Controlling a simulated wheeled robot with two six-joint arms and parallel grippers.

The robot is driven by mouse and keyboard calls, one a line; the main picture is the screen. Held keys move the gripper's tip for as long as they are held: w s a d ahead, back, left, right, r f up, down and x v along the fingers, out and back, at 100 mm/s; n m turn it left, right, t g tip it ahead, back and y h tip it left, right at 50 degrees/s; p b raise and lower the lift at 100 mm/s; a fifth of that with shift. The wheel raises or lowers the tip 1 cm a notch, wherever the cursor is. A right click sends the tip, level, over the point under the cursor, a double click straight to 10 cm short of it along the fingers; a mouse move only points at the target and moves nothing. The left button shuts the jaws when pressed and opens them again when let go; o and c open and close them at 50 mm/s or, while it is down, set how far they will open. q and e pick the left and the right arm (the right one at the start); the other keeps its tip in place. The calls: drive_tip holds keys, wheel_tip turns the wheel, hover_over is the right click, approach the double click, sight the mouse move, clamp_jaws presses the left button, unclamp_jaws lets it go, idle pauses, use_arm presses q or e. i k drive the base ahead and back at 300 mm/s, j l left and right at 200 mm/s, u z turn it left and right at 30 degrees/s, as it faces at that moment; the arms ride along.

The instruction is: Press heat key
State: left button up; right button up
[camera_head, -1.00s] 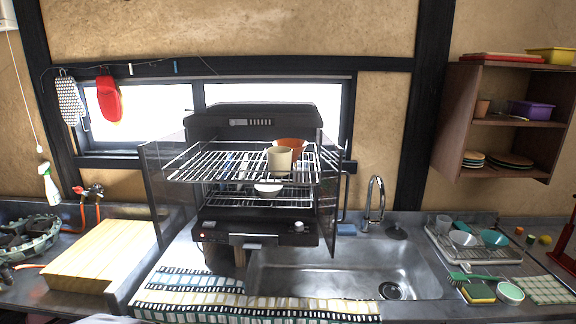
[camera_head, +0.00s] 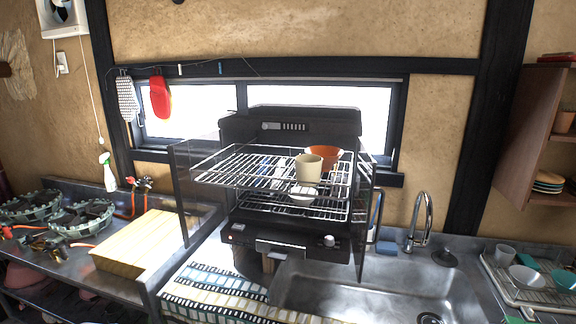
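A black dish dryer (camera_head: 290,116) stands behind the sink with its see-through doors swung open and two wire racks showing. Its lower front panel (camera_head: 290,240) has a small light-marked spot (camera_head: 238,227) at the left and a pale round knob (camera_head: 329,241) at the right. A panel with a pale row of slots or keys (camera_head: 284,127) is on the upper part. I cannot read any label, so I cannot tell which part is the heat key. A cream cup (camera_head: 308,168), an orange bowl (camera_head: 324,154) and a white bowl (camera_head: 302,197) sit on the racks. Neither gripper is in view.
A steel sink (camera_head: 375,290) with a tap (camera_head: 420,222) lies in front and right. A striped mat (camera_head: 215,290) is in front of the dryer. A wooden board (camera_head: 140,243) and gas burners (camera_head: 80,217) are left. A dish tray (camera_head: 525,285) is right.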

sight(236, 227)
drive_tip(key=j+z, duration=0.25)
drive_tip(key=j, duration=0.4)
drive_tip(key=j+z, duration=0.25)
drive_tip(key=j, duration=0.4)
